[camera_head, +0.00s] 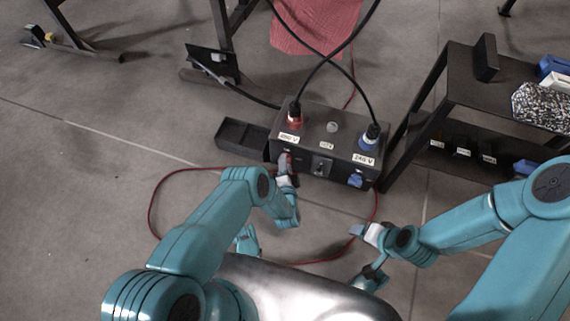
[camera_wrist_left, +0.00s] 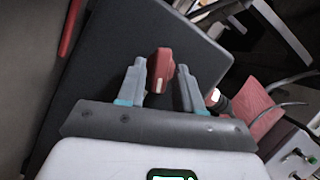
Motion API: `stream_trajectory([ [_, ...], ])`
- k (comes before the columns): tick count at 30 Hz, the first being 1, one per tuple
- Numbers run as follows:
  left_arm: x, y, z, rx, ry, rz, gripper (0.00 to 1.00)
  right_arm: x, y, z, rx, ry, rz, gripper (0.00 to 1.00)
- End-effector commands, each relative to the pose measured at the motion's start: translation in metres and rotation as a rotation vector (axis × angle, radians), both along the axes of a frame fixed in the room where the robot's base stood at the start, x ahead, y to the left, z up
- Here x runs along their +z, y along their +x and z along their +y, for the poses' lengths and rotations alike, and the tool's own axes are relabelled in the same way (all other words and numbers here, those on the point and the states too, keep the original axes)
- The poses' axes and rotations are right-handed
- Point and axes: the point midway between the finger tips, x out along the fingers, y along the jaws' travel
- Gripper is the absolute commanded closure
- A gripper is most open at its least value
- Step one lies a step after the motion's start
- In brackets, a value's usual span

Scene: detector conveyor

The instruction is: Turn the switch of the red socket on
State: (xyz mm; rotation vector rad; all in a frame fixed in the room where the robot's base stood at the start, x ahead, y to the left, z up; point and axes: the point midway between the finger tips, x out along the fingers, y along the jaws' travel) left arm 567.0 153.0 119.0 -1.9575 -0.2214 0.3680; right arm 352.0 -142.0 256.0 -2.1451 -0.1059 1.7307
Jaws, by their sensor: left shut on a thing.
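A black power box (camera_head: 325,132) stands on the floor in the head view. The red socket (camera_head: 295,120), beside a "480 V" label, is on its top left with a black plug in it. My left gripper (camera_head: 286,170) is at the box's left front, shut on the red switch. In the left wrist view the red switch (camera_wrist_left: 160,68) sits between the two grey fingers of my left gripper (camera_wrist_left: 161,80); a white mark shows on it. In the head view the gripper mostly hides the switch. My right gripper (camera_head: 366,234) is in front of the box, apart from it; its jaw opening is unclear.
The blue socket (camera_head: 371,138) and blue switch (camera_head: 355,180) are on the box's right side. Black cables cross above it. A black tray (camera_head: 240,136) lies left of it, and a dark shelf (camera_head: 455,110) stands close on the right. A red cable (camera_head: 152,205) loops over the floor.

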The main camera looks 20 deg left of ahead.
Motion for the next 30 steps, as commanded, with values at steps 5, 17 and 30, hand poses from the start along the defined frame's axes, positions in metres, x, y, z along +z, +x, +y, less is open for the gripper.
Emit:
stream_trajectory([
  [5, -0.0011, 0.0003, -0.0017, -0.003, 0.125, -0.007, 0.95, 0.0000, 0.0000, 0.0000, 0.000, 0.000, 0.000, 0.30],
  [17, -0.0024, 0.0006, -0.0021, -0.005, 0.279, -0.011, 0.95, 0.0000, -0.0001, 0.0000, 0.000, 0.000, 0.000, 0.30],
  [30, -0.0023, 0.0013, -0.0023, -0.006, 0.297, -0.013, 0.95, 0.0000, -0.0001, 0.0000, 0.000, 0.000, 0.000, 0.30],
])
